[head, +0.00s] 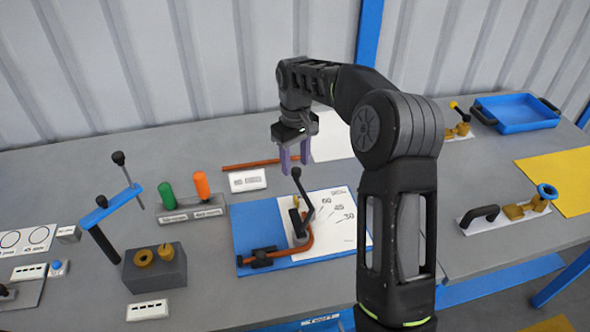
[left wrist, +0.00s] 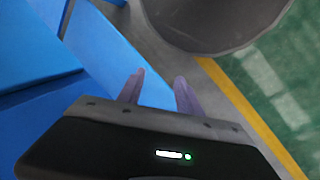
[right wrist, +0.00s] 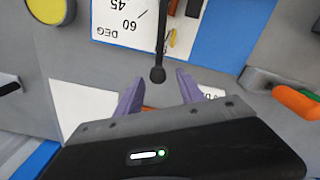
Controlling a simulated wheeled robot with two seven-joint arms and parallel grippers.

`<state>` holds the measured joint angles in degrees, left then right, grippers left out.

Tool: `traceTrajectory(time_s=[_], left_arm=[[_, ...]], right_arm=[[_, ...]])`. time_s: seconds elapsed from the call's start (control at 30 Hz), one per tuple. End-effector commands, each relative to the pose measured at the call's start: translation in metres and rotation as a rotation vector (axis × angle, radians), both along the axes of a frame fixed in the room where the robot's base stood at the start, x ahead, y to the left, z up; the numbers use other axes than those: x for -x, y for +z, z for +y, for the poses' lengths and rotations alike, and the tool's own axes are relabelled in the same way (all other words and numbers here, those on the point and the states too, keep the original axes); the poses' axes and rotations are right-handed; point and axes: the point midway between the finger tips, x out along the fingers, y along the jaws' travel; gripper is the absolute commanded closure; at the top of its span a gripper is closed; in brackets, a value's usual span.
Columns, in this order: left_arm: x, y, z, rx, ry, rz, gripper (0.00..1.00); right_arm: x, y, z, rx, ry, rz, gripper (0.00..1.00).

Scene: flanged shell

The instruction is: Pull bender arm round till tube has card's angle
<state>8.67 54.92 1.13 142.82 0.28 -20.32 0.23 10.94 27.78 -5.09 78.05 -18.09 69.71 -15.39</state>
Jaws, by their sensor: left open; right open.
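The bender stands on a blue board (head: 257,224) with a white angle sheet (head: 340,235) marked 60, 45 and 30. Its black arm (head: 306,208) rises to a round black knob (head: 296,172). A copper tube (head: 297,250) lies bent around the bender, its left end in a black clamp (head: 262,257). My right gripper (head: 294,165) is open just above the knob. In the right wrist view the knob (right wrist: 157,75) shows between and ahead of the fingertips (right wrist: 160,82), apparently untouched. The white card (head: 248,180) is too small to read. My left gripper (left wrist: 160,82) is open and empty.
Green and orange handles (head: 201,187) stand left of the board. A grey block (head: 155,268) and a blue-topped stand (head: 110,207) are farther left. A straight copper rod (head: 260,162) lies behind. A blue tray (head: 517,112) is at back right.

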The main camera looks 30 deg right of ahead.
Motion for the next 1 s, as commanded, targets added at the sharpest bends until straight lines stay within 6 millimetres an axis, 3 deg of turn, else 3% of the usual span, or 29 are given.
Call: traceTrajectory(time_s=[0.13, 0.3, 1.0], left_arm=[[0.000, -0.004, 0.000, 0.001, -0.001, -0.001, 0.58], [-0.001, -0.005, 0.000, 0.002, -0.001, -0.002, 0.58], [-0.001, -0.004, 0.000, 0.002, 0.000, -0.003, 0.58]], right_arm=[[-0.001, 0.025, 0.001, 0.001, 0.001, -0.005, 0.55], [-0.001, 0.041, 0.001, -0.001, 0.001, -0.002, 0.55], [0.000, 0.042, 0.001, -0.001, 0.001, -0.001, 0.55]])
